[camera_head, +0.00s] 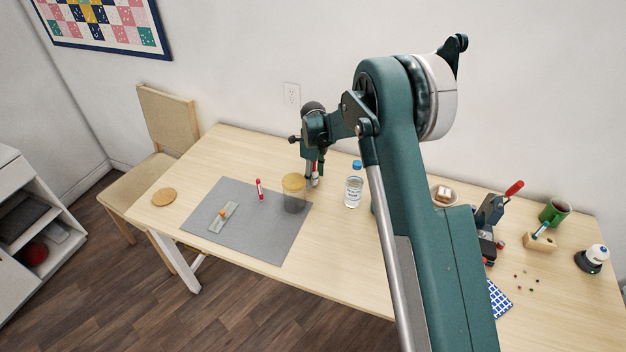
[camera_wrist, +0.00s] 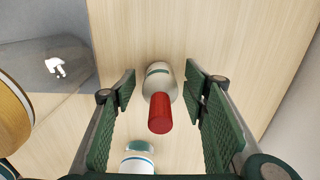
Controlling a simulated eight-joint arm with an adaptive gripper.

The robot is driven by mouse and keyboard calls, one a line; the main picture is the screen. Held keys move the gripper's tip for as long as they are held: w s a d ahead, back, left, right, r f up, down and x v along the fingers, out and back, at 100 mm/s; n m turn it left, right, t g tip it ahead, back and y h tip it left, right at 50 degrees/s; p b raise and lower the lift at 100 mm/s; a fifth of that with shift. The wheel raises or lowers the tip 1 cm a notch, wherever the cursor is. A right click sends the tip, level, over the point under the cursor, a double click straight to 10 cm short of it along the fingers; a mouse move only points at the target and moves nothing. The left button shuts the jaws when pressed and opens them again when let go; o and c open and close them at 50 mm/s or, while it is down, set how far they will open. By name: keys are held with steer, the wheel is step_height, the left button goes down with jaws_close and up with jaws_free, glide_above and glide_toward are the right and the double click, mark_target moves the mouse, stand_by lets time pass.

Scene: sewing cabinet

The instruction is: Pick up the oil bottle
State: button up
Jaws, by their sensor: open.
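The oil bottle is likely the small whitish bottle (camera_wrist: 159,80) with a long red cap in the wrist view. It stands on the table between the two green finger pads of my gripper (camera_wrist: 160,84), with a gap visible on both sides. My gripper is open and points down around it. In the head view my gripper (camera_head: 315,180) is low over the back of the table, and only a little of the bottle shows between the fingers.
A jar with a wooden lid (camera_head: 294,184) stands close left of my gripper, on a grey mat (camera_head: 260,232). A clear bottle with a blue cap (camera_head: 353,190) stands close right. A red marker (camera_head: 259,189) is on the mat. A wall is behind.

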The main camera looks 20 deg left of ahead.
steer(key=c, duration=1)
steer(key=shift+r+p, duration=0.5)
steer(key=shift+r, duration=4.55)
